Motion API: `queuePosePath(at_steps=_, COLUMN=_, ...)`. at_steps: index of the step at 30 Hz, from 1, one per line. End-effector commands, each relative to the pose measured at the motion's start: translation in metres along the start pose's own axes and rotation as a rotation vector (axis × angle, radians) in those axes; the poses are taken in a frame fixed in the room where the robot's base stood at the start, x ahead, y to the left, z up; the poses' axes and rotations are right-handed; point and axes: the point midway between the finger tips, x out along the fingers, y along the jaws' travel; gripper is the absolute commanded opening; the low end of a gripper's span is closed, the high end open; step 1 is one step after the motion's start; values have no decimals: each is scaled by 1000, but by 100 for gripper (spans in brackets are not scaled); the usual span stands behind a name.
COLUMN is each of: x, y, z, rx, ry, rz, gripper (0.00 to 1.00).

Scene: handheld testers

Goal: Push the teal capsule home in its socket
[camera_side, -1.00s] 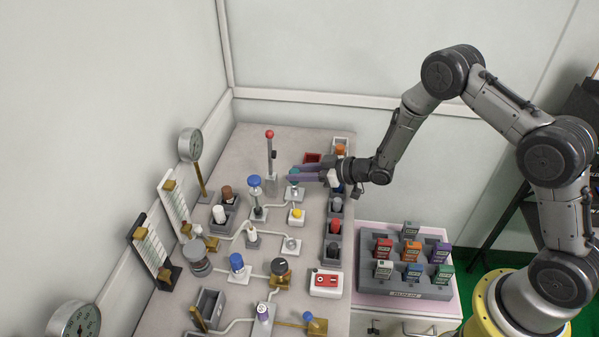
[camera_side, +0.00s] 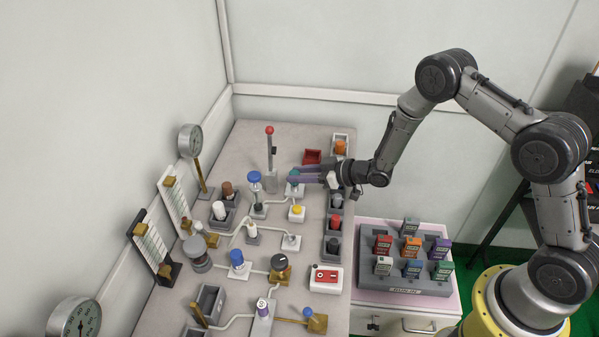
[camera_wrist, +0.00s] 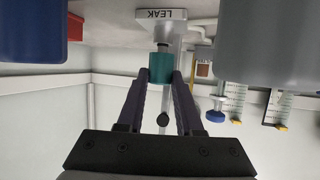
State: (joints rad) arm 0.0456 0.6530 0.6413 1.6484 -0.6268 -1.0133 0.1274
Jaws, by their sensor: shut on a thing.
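The teal capsule (camera_wrist: 161,68) is between the two dark purple fingers of my gripper (camera_wrist: 162,80) in the wrist view, with both fingertips against its sides. In the side view my gripper (camera_side: 293,174) reaches from the right, and the teal capsule (camera_side: 294,173) shows only as a small patch at the fingertips. The pale socket block (camera_side: 293,189) is just below it. In the wrist view, which is inverted, the block's face (camera_wrist: 161,14) reads LEAK, and a short light stem lies between it and the capsule. I cannot tell how deep the capsule sits.
A silver post with a red knob (camera_side: 269,131) stands left of my gripper. A blue-capped fitting (camera_side: 254,177) is left of the socket and a yellow-topped one (camera_side: 297,210) is nearer.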

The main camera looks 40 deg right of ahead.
Motion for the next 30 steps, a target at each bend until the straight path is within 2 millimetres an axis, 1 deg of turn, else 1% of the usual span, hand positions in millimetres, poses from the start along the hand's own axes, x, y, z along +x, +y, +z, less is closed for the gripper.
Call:
queuePosePath(at_steps=15, x=4, y=0, z=10, rx=0, ry=-1, rz=0, gripper=0)
queuePosePath(at_steps=21, x=4, y=0, z=10, rx=0, ry=-1, rz=0, gripper=0)
queuePosePath(at_steps=22, x=4, y=0, z=10, rx=0, ry=-1, rz=0, gripper=40)
queuePosePath(at_steps=27, x=4, y=0, z=9, rx=0, ry=-1, rz=0, gripper=70)
queuePosePath(at_steps=30, x=4, y=0, z=9, rx=0, ry=0, rz=0, gripper=70)
